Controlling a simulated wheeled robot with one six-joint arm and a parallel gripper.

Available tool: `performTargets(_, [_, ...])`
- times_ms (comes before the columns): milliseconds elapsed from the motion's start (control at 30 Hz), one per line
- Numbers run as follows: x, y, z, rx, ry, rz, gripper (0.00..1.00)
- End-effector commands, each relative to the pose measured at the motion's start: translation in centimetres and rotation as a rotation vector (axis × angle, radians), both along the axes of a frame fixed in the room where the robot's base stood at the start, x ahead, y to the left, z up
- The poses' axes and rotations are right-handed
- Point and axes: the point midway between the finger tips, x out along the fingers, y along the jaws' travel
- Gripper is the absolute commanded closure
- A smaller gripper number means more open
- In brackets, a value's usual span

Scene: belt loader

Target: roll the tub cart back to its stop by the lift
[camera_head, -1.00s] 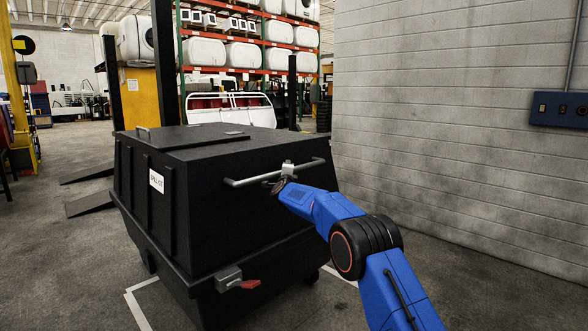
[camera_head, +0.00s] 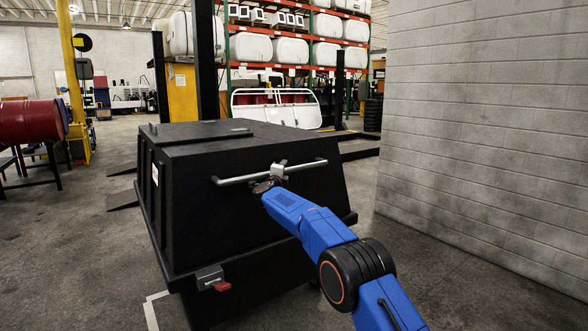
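The black tub cart (camera_head: 215,227) stands in front of me, lid shut, with a grey push bar (camera_head: 235,178) across its near face. My gripper (camera_head: 272,178) is at the middle of the bar, under a small metal bracket (camera_head: 280,169). Its fingers are small and dark, and I cannot see whether they close around the bar. A grey latch block with a red lever (camera_head: 222,287) sits low on the near left corner. The lift's dark post (camera_head: 206,65) and yellow column (camera_head: 180,90) rise behind the cart. Most wheels are hidden.
A grey block wall (camera_head: 480,140) runs along the right, with bare floor between it and the cart. A white floor line (camera_head: 150,310) shows at the near left. Dark ramps (camera_head: 122,200) lie left behind the cart. A red drum (camera_head: 32,120) on a stand is far left.

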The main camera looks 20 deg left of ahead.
Motion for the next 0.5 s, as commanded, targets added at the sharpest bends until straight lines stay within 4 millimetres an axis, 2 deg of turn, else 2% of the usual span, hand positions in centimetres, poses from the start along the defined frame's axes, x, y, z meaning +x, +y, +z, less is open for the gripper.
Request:
performTargets(100, [-0.49, 0.92, -0.40, -0.002, 0.003, 0.004, 1.00])
performTargets(500, [-0.57, 1.08, -0.34, -0.003, 0.003, 0.005, 1.00])
